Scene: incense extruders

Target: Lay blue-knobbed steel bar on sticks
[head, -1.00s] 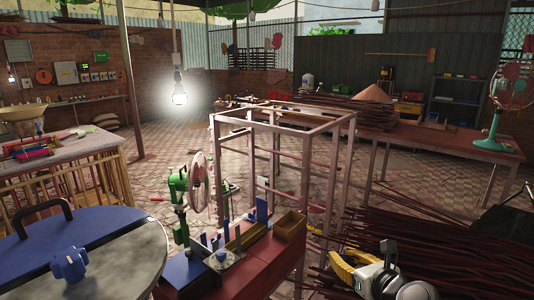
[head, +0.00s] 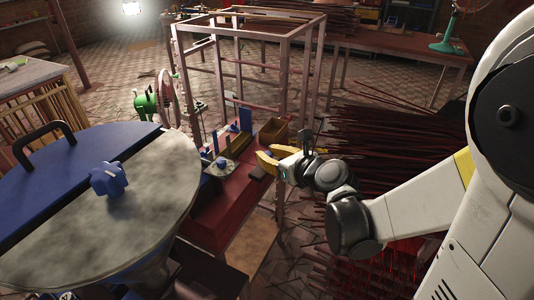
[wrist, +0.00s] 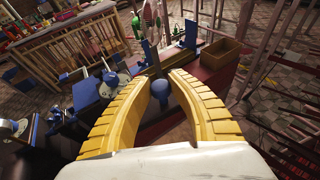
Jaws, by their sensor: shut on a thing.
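My gripper (head: 268,160) has yellow ribbed fingers and is low over the right part of the red bench in the head view. In the wrist view the fingers of my gripper (wrist: 163,76) curve in around a blue knob (wrist: 159,89), and I am shut on it. A dark grey piece (head: 258,174), probably the steel bar, shows just under the fingers in the head view. The bar is mostly hidden by the fingers and my wrist. Dark red sticks (head: 390,130) lie in a large loose heap right of the bench.
On the red bench (head: 235,205) stand blue upright posts (head: 245,120) and an open wooden box (head: 272,131), close to my gripper. A pink frame (head: 283,70) rises behind. A round drum with a blue knob (head: 108,180) stands at left. Floor shows beyond the frame.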

